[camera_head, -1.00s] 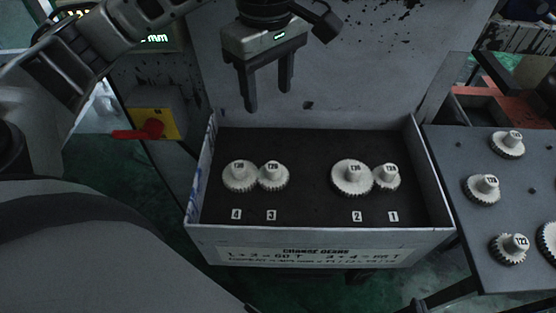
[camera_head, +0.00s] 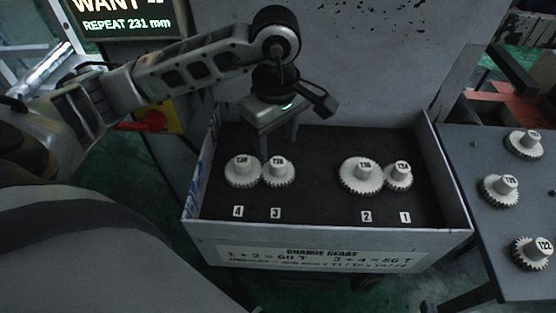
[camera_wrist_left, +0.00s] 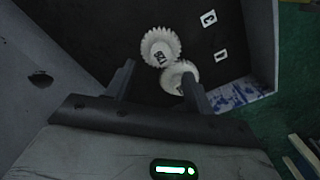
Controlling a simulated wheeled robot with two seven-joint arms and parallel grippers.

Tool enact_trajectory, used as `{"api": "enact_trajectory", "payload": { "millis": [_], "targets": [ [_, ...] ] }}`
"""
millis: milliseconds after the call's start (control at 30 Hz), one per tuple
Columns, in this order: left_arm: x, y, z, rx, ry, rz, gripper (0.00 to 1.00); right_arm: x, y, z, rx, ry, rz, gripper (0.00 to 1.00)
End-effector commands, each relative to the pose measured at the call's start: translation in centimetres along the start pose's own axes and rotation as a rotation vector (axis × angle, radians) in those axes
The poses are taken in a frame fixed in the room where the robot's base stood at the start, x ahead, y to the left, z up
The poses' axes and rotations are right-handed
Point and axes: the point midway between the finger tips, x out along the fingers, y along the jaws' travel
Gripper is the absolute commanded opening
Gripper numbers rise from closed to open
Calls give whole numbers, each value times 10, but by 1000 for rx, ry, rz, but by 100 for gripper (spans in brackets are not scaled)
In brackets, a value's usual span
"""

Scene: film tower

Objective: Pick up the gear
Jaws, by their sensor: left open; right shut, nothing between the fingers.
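Several white gears stand in an open box (camera_head: 325,237) with a dark floor. On the left, the gear by label 4 (camera_head: 241,174) and the gear by label 3 (camera_head: 279,174) stand side by side. On the right are the gear by label 2 (camera_head: 360,178) and the smaller gear by label 1 (camera_head: 398,178). My left gripper (camera_head: 278,148) is open and empty, pointing down above and behind the left pair. My right gripper is out of view.
The box's pale side walls and front wall surround the gears. A grey table (camera_head: 490,240) at the right holds more gears (camera_head: 500,190). A grey panel (camera_head: 370,60) stands behind the box. A red handle (camera_head: 152,121) shows behind my left arm.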

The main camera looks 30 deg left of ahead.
Motion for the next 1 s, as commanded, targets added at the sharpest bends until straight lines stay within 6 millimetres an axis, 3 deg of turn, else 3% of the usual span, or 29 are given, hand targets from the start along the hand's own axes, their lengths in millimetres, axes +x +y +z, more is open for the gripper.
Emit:
{"api": "enact_trajectory", "payload": {
  "millis": [300, 567, 767, 1000],
  "targets": [
    [43, -1, 4, 1, -1, -4, 54, 0, 1, 4, -3, -16, 6, 0],
    [46, 0, 4, 2, 0, -1, 54, 0, 1, 5, -3, -17, 6, 0],
    [46, 0, 4, 2, 0, -1, 4, 0, 1, 4, -3, -14, 6, 0],
    [46, 0, 4, 1, 0, -1, 4, -1, 1, 2, -4, -9, 5, 0]
  ]
}}
